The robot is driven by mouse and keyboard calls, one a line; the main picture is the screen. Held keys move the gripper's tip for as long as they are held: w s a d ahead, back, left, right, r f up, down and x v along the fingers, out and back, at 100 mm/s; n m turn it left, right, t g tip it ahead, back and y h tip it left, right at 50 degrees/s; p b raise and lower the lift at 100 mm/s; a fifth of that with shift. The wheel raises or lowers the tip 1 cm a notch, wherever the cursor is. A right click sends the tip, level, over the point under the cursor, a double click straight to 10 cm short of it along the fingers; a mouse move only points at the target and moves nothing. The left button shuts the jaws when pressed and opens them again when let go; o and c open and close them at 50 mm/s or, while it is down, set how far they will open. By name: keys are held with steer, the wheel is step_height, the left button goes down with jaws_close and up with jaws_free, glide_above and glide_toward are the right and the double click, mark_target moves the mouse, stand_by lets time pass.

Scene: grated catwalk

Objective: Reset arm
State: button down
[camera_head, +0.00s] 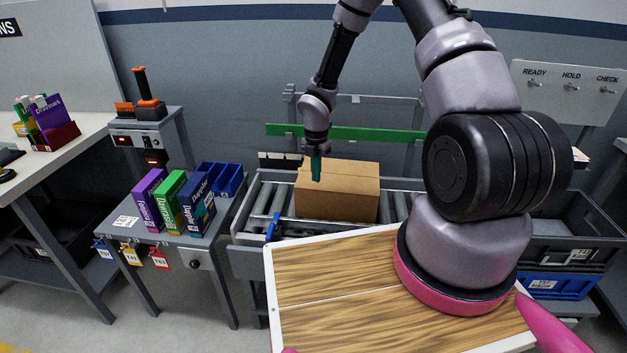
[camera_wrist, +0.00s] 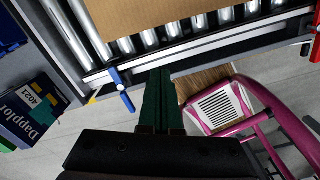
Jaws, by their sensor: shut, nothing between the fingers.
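My gripper (camera_head: 316,168) hangs pointing down in the head view, in front of the left part of a brown cardboard box (camera_head: 345,190). Its slim green fingers are together with nothing between them. In the wrist view the closed fingers (camera_wrist: 157,100) point toward the conveyor's front rail, and the box (camera_wrist: 155,12) shows at the top edge. I cannot tell the exact gap between the fingertips and the box. My arm reaches up and over from my wooden-topped base at the lower right.
The box sits on a roller conveyor (camera_head: 262,205) with a blue lever (camera_head: 272,228) at its front. A small table (camera_head: 185,242) at left holds purple, green and navy boxes and blue bins. A panel with switches (camera_head: 570,90) is at right. Dark crates (camera_head: 575,240) stand below it.

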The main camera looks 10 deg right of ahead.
steer(key=s+d+r+m+t+h, duration=0.1)
steer(key=s+d+r+m+t, duration=0.2)
steer(key=r+m, duration=0.9)
steer(key=s+d+r+m, duration=0.3)
steer(key=d+r+m, duration=0.15)
steer(key=r, duration=1.45)
steer(key=s+r+m+t+y, duration=0.3)
steer(key=s+r+m+t, duration=0.1)
steer(key=s+r+m, duration=1.1)
steer(key=s, duration=0.4)
steer(key=shift+a+r, duration=0.2)
steer(key=shift+r, duration=0.05)
steer(key=shift+w, duration=0.1)
